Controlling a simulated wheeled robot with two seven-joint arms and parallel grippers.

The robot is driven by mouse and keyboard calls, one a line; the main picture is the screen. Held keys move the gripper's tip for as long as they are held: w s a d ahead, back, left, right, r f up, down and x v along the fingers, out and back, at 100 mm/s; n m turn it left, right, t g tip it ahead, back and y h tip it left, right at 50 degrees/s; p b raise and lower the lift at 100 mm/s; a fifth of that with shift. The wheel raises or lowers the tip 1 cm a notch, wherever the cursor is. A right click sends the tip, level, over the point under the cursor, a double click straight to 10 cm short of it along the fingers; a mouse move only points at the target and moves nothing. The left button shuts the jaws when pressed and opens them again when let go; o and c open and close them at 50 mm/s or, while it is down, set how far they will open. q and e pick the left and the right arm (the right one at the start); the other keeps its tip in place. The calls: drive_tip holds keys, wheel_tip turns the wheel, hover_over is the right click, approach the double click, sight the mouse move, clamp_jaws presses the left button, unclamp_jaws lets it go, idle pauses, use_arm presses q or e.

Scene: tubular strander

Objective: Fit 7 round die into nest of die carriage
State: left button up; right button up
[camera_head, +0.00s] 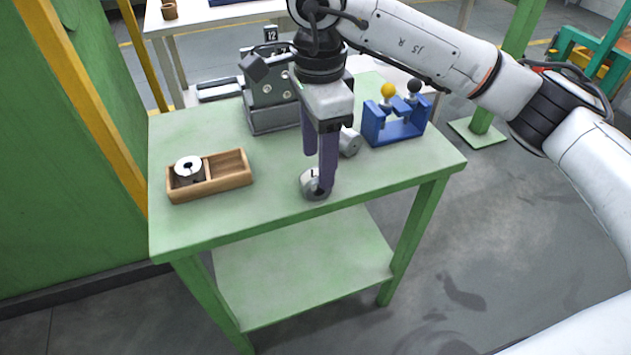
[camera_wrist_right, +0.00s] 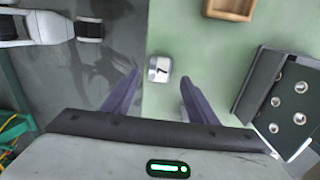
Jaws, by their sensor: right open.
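A small grey round die (camera_head: 314,186) lies on the green table near its front edge. In the right wrist view the die (camera_wrist_right: 159,69) shows a white label with a dark mark that looks like a 7. My right gripper (camera_head: 317,172) points down over the die with its purple fingers apart. In the wrist view the die lies ahead of the gap between the fingertips (camera_wrist_right: 161,82); I cannot tell whether a finger touches it. A grey block with round silver fittings (camera_head: 268,104), perhaps the die carriage, stands behind; it also shows in the wrist view (camera_wrist_right: 268,83). My left gripper is out of view.
A wooden two-part tray (camera_head: 232,183) holds a round metal part (camera_head: 188,168) in its left compartment. A blue stand (camera_head: 404,133) with yellow and black knobs is at the right. Another grey cylinder (camera_head: 350,142) lies behind my gripper. The front left tabletop is clear.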

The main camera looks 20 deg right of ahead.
sight(309, 179)
wheel_tip(309, 179, down, 5)
drive_tip(key=shift+f, duration=0.1)
clamp_jaws()
idle(0.4)
